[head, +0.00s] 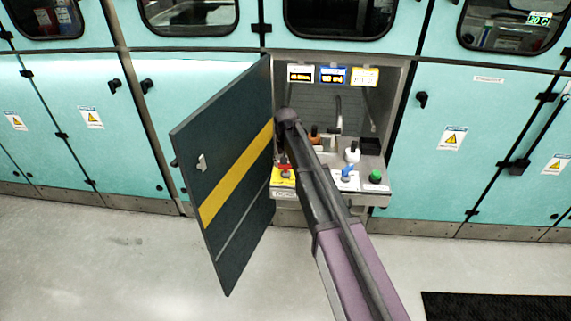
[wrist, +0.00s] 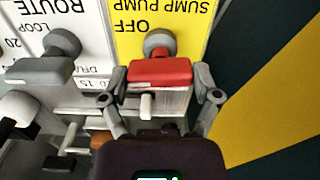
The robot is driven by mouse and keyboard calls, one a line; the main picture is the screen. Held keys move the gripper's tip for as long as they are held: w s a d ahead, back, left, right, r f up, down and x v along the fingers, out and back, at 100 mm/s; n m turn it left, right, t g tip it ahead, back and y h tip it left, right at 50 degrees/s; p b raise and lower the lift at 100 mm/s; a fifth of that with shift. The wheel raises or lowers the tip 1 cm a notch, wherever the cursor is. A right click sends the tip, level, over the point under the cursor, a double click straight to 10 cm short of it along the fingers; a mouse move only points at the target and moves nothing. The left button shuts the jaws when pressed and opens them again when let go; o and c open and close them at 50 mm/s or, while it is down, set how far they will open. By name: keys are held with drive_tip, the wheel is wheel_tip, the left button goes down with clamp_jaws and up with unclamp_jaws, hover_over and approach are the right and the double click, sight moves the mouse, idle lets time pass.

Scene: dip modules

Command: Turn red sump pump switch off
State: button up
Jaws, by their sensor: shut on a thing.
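The red sump pump switch (wrist: 160,72) is in the middle of the wrist view, a wide red handle on a grey round base. It stands on a yellow label (wrist: 128,38) reading SUMP PUMP and OFF, upside down in this view. My gripper (wrist: 160,98) has one finger at each end of the red handle and is shut on it. In the head view the red switch (head: 284,167) shows small at the panel's left, beside the open door. My arm hides part of the panel there, and I cannot make out the fingers.
A dark door with a yellow stripe (head: 236,178) stands open close to the switch's left in the head view. A grey handle (wrist: 45,65) on a ROUTE label is beside the switch. Blue (head: 347,172), white (head: 352,153) and green (head: 375,176) controls are to the right.

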drive_tip(key=shift+m, duration=0.5)
drive_tip(key=o, duration=1)
drive_tip(key=shift+c, duration=0.2)
drive_tip(key=shift+n, duration=0.4)
